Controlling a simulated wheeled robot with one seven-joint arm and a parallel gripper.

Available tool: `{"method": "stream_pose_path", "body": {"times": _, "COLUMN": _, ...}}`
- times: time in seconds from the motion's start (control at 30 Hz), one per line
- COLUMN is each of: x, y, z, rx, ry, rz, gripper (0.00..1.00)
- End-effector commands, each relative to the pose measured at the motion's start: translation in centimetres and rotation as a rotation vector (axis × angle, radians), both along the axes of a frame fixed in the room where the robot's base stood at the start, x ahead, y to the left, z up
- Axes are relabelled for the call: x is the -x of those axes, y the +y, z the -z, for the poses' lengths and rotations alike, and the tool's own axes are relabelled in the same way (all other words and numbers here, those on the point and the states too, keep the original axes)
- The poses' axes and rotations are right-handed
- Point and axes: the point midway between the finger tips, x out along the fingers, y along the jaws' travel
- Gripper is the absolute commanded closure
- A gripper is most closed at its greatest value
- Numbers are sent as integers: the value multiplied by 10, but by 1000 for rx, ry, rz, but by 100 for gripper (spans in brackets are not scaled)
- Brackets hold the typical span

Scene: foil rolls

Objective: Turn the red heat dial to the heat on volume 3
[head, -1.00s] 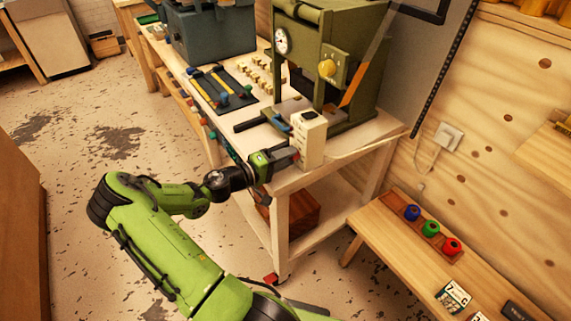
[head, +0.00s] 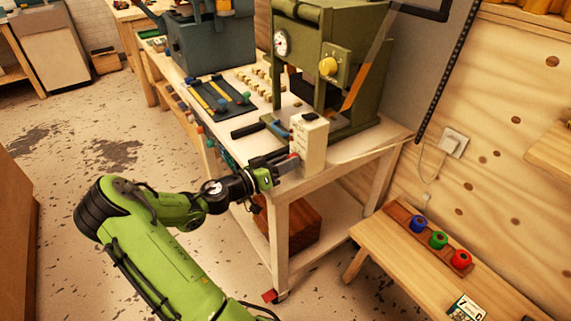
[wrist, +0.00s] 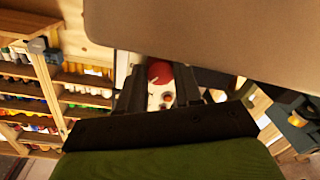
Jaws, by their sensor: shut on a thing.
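The cream heat box (head: 312,142) stands upright at the front corner of the white workbench, with a dark piece on its top. The red heat dial (wrist: 159,72) is on the box's face and shows between my fingers in the wrist view. My gripper (head: 289,164) is level with the lower front of the box and is shut on the dial. In the head view the fingers mostly cover the dial. The heat marks are too small to read, so I cannot tell the setting.
A black mat (head: 215,97) with tools lies to the left. A low wooden bench (head: 400,262) carries blue, green and red rolls at right. The floor at left is clear.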

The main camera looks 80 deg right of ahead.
Motion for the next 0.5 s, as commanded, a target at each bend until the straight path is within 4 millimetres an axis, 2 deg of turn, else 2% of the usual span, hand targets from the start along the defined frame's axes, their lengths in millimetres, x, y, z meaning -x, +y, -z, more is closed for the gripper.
{"method": "stream_pose_path", "body": {"times": 0.5, "x": 0, "y": 0, "z": 3, "rx": 280, "ry": -328, "rz": 1, "gripper": 96}}
